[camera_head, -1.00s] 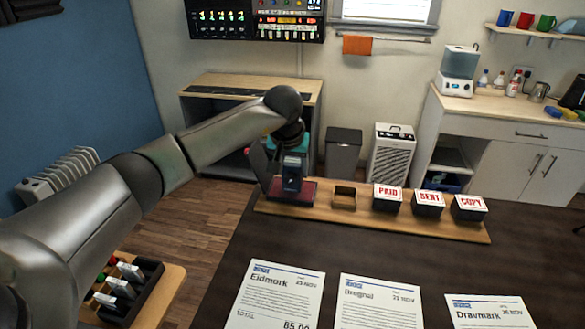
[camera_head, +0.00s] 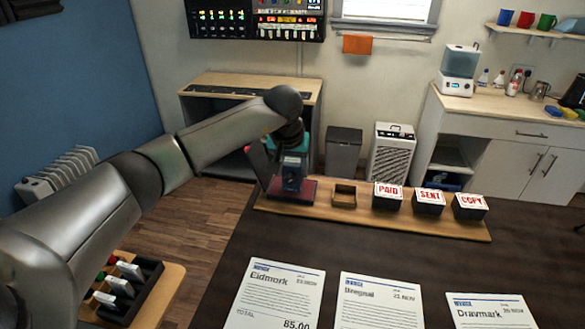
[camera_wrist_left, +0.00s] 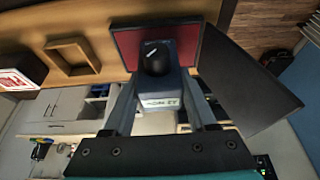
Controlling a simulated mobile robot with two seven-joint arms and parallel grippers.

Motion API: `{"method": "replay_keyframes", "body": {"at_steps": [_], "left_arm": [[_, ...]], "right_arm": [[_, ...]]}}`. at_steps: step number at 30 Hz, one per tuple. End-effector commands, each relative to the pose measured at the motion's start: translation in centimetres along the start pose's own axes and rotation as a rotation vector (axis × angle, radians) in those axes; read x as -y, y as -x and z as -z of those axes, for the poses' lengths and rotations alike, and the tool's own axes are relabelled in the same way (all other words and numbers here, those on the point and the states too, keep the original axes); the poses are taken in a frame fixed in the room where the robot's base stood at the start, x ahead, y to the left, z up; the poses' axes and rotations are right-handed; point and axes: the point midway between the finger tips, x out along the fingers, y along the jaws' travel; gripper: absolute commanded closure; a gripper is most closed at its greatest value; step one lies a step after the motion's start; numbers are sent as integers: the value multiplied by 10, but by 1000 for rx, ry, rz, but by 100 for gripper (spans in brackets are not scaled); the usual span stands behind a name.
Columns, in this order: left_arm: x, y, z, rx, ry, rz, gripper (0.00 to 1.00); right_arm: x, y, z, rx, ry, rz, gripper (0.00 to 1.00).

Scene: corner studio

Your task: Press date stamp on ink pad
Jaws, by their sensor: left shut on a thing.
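The date stamp (camera_head: 292,178) is a dark block, upright between the fingers of my left gripper (camera_head: 291,165), which is shut on it. In the left wrist view the stamp (camera_wrist_left: 156,100) shows a black knob and a light date label between the two grey fingers of the gripper (camera_wrist_left: 158,75). The ink pad (camera_head: 308,194), red in a dark case, lies under the stamp at the tray's left end. Its red face also shows in the left wrist view (camera_wrist_left: 130,44). The stamp's base is hidden, so I cannot tell whether it touches the pad. My right gripper is out of view.
The ink pad's dark lid (camera_wrist_left: 252,88) stands open beside the stamp. An empty wooden holder (camera_head: 344,194) and PAID (camera_head: 387,196), SENT (camera_head: 429,201) and COPY (camera_head: 469,206) stamps stand along the wooden tray (camera_head: 400,224). Several papers (camera_head: 277,295) lie on the dark desk.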

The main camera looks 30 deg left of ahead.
Motion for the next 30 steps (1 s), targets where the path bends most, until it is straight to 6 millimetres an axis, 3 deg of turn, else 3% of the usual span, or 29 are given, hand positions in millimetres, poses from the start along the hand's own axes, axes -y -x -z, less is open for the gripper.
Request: {"method": "replay_keyframes", "body": {"at_steps": [19, 30], "left_arm": [[0, -1, -2, 5, -1, 1, 100], [0, 26, 11, 1, -1, 1, 100]], "right_arm": [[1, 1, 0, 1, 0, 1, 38], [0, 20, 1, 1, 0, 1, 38]]}}
